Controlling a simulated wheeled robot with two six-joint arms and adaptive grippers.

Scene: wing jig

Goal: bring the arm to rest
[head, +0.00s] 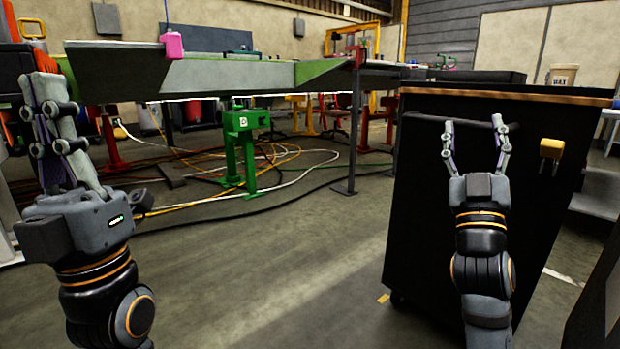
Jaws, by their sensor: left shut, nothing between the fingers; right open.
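My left arm rises at the left edge of the head view. Its gripper (48,88) points up, with its fingers together and nothing between them. My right arm rises at the right. Its gripper (475,128) points up with its fingers spread and empty, in front of the black cabinet (420,220). Whether its fingers touch the cabinet cannot be told.
A long grey wing panel (230,76) spans the back, with a pink block (172,44) on its edge. A green stand (241,135) and loose cables (300,165) are below. A yellow item (551,148) is on the cabinet. The middle floor (290,240) is clear.

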